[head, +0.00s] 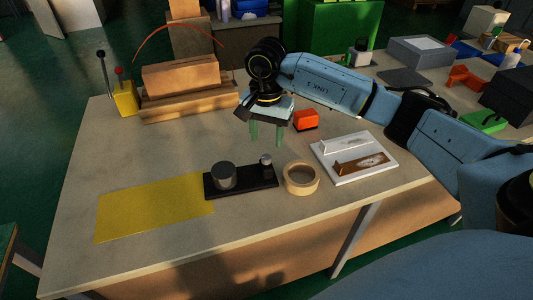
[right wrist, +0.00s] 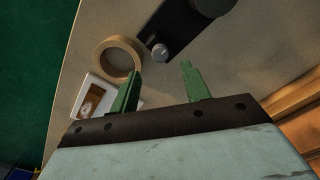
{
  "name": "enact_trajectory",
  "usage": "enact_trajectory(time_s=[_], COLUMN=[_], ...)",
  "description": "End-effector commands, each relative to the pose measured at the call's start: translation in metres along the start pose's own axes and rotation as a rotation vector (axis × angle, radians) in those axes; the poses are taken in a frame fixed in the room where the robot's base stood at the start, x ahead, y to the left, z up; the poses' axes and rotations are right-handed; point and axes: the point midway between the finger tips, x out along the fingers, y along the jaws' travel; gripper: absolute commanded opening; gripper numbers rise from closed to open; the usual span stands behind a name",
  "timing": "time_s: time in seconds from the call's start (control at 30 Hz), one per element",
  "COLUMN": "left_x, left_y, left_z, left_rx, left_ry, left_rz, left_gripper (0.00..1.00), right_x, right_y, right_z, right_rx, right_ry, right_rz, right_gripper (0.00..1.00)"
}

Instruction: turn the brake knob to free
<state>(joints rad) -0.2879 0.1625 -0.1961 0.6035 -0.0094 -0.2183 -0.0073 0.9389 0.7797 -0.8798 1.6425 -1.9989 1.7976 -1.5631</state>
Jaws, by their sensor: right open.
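A black base plate (head: 243,192) lies on the bench and bears a wide dark grey cylinder (head: 223,175) at its left and a small grey knob (head: 266,161) at its right. I take the small one for the brake knob, but no marking is readable. In the right wrist view the small knob (right wrist: 160,52) lies just beyond the fingertips, near the end of the plate (right wrist: 178,30). My right gripper (head: 266,144) is open and empty, with its green fingers pointing down above and behind the plate. It touches nothing that I can see. My left gripper is not in view.
A tape roll (head: 301,178) stands right of the plate, then a white tray (head: 383,172) with a brown part. A yellow mat (head: 150,208) lies left. An orange block (head: 305,120) and a wooden stack (head: 185,90) are behind. The front bench strip is clear.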

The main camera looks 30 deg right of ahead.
Motion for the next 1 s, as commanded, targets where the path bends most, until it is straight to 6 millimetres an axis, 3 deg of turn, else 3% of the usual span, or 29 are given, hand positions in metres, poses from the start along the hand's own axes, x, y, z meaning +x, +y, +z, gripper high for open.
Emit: enact_trajectory(time_s=[0.1,0.3,0.47,0.73,1.0], left_x=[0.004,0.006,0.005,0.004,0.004], left_y=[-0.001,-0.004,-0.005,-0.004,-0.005], left_z=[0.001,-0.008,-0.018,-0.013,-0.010], left_rx=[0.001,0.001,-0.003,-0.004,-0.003], left_ry=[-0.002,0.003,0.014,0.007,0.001], left_rz=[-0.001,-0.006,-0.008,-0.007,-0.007], left_gripper=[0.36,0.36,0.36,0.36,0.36], right_x=[0.027,0.053,0.061,0.061,0.061], right_y=[0.000,0.000,0.000,0.000,0.000], right_z=[0.001,0.000,0.000,0.000,0.000], right_rx=[-0.001,0.000,-0.001,-0.001,-0.001], right_ry=[-0.003,0.000,0.000,0.000,0.001], right_rz=[0.002,0.000,-0.001,-0.001,-0.001], right_gripper=[0.47,0.47,0.47,0.47,0.11])
